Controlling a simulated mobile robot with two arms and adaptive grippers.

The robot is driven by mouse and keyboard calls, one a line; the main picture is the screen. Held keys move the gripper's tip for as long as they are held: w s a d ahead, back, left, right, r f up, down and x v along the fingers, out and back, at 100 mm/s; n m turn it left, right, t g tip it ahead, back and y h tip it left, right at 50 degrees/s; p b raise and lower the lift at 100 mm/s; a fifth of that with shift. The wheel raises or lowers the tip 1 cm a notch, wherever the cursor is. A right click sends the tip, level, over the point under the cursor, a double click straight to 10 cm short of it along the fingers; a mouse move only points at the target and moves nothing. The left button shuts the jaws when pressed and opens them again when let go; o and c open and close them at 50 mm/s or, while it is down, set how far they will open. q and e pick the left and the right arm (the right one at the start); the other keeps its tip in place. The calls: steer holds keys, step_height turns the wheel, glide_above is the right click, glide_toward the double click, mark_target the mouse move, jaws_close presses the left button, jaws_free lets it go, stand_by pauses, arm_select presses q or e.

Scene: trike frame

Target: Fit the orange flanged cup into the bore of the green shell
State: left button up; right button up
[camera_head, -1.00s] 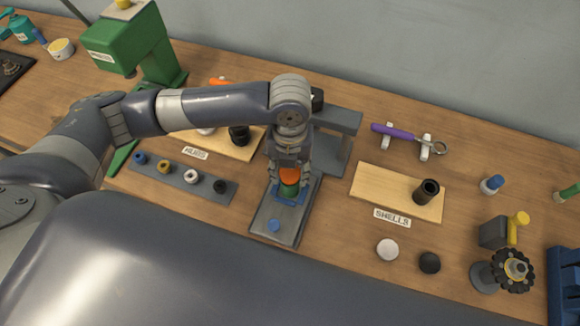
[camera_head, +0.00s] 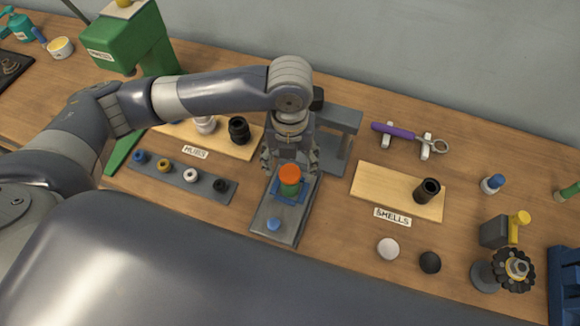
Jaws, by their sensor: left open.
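The orange flanged cup (camera_head: 289,174) sits on top of the green shell (camera_head: 289,189), its round orange top facing up. How deep it sits in the bore cannot be told from here. The green shell stands upright in a blue holder on the grey fixture plate (camera_head: 267,212). My left gripper (camera_head: 290,166) is open, just behind and above the cup, with its fingers apart and apparently clear of it. My right gripper is not in view.
A board labelled SHELLS (camera_head: 372,190) holds a black shell (camera_head: 427,190) at right. A rack of small coloured rings (camera_head: 205,182) lies left of the fixture. A green press (camera_head: 135,45) stands back left. Bare table lies between fixture and SHELLS board.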

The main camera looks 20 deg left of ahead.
mark_target(290, 173)
arm_select(q)
step_height(290, 173, up, 8)
steer(key=shift+r, duration=0.15)
stand_by(0.6)
